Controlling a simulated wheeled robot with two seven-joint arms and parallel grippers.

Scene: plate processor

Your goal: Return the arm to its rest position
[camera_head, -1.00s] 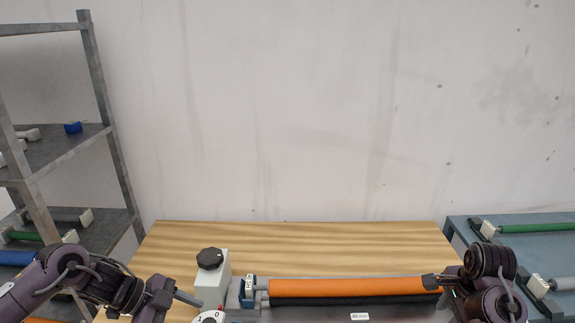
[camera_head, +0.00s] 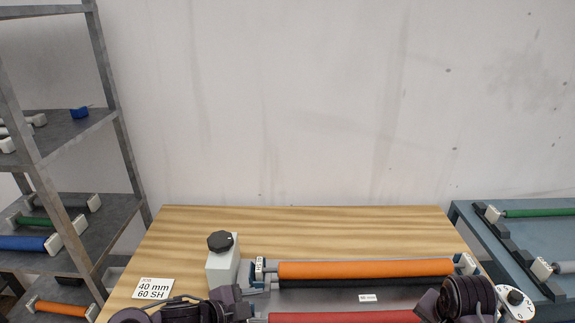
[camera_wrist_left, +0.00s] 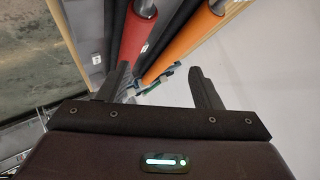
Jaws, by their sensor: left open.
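My left gripper shows in the left wrist view (camera_wrist_left: 163,80) with its two dark fingers apart and nothing between them. The ends of an orange roller (camera_wrist_left: 190,42) and a red roller (camera_wrist_left: 135,38) lie beyond the fingers. In the head view my left arm is low at the bottom edge, its gripper part (camera_head: 228,303) beside the machine's left end; its fingertips are not clear. My right arm is at the bottom right, with its dark end (camera_head: 430,306) over the machine's right side; its jaws cannot be made out.
The plate processor's orange roller (camera_head: 365,269) and red roller (camera_head: 345,317) lie across the wooden table (camera_head: 300,222). A black knob (camera_head: 220,241) tops a white block. A label card (camera_head: 153,289) lies left. Shelves (camera_head: 75,145) stand left; a blue-grey table (camera_head: 530,235) stands right. The table's back is clear.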

